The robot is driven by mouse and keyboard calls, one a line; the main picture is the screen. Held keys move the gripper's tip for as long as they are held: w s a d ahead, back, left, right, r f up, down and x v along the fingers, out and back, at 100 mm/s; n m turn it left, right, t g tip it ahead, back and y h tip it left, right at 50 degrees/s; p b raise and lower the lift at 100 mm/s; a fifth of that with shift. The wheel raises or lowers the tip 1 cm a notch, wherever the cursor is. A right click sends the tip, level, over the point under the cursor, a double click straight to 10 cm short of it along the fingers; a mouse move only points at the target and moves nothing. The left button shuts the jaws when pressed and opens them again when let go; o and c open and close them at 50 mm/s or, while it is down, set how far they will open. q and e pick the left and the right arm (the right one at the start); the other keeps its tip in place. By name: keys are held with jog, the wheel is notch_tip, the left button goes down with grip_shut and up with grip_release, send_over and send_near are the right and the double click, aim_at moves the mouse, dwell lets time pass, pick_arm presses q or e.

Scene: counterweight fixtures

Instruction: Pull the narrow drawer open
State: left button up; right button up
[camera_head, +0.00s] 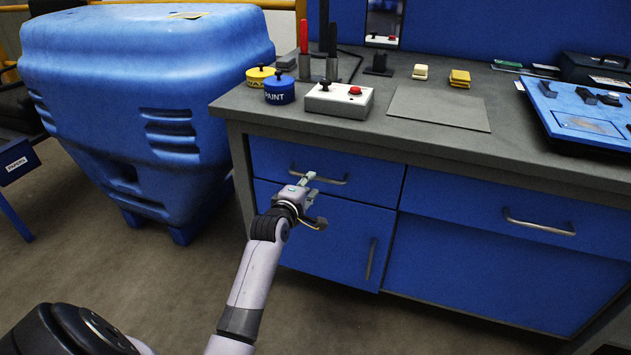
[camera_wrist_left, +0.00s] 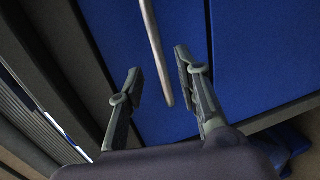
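The narrow drawer (camera_head: 377,179) is the blue front at the upper left of the workbench, and it looks shut. Its grey bar handle (camera_head: 338,182) is partly hidden by my gripper in the head view. My left gripper (camera_head: 317,199) is at the left part of this handle. In the left wrist view my left gripper (camera_wrist_left: 158,62) is open, with the handle (camera_wrist_left: 154,45) running between its two fingers. The bar's end shows between the fingers, and neither finger visibly touches it. My right gripper is not in view.
Below the drawer is a blue cupboard door (camera_head: 335,240) with an upright handle. A wider drawer (camera_head: 480,205) is to the right. The grey worktop (camera_head: 390,135) overhangs above. A large blue bin (camera_head: 140,90) stands left. The floor in front is clear.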

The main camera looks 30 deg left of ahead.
aim_at(316, 178)
pick_arm(q)
jog(key=shift+b+x, duration=0.55)
jog(key=shift+x, duration=2.3)
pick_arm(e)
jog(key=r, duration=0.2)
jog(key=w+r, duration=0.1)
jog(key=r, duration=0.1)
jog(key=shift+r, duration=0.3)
pick_arm(q)
jog(key=shift+c, duration=0.5)
grip_shut()
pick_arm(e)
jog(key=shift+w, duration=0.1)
